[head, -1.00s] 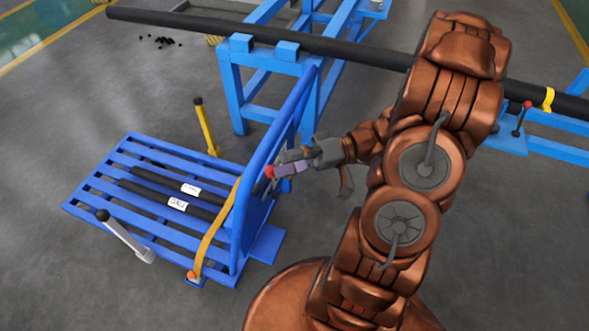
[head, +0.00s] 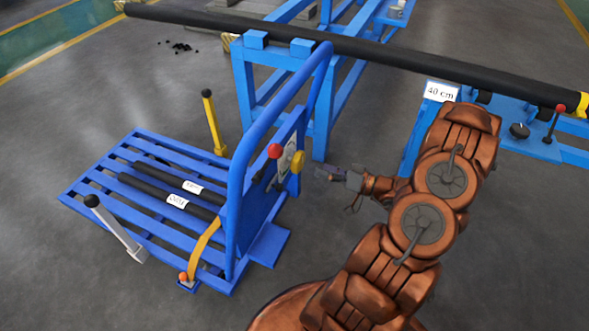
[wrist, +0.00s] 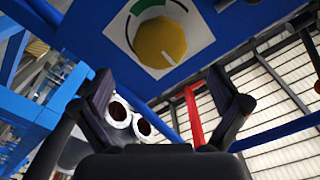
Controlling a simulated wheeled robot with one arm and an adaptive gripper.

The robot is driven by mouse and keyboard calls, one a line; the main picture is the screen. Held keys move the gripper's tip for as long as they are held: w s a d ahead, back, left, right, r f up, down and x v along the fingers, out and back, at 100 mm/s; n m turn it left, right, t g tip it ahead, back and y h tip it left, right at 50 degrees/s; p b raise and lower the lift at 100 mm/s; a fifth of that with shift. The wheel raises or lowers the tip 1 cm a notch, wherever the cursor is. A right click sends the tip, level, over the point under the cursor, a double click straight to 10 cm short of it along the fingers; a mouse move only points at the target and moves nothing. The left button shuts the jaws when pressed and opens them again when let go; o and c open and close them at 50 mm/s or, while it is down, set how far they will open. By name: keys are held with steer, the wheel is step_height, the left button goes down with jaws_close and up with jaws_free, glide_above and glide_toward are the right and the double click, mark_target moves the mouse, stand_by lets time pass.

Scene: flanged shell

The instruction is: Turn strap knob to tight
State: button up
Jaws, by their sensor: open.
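The yellow strap knob (head: 298,161) sits on a white dial plate on the blue end panel of the cart. In the wrist view the knob (wrist: 161,45) is round and large, with a green arc beside it and a short pale mark near its lower edge. The yellow-orange strap (head: 206,243) runs down the cart's near side, over the load. My gripper (head: 326,173) is to the right of the knob, apart from it. In the wrist view my gripper (wrist: 160,95) has its fingers spread and empty, with the knob beyond and above them.
A red ball handle (head: 275,151) stands just left of the knob. The cart's blue hoop rail (head: 240,175) rises beside the panel. A blue stand (head: 243,95) carrying a long black pipe (head: 380,50) is behind.

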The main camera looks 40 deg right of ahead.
mark_target(302, 163)
steer(key=shift+p+x, duration=0.35)
steer(key=shift+x, duration=3.5)
steer(key=shift+c, duration=0.2)
steer(key=c, duration=1.1)
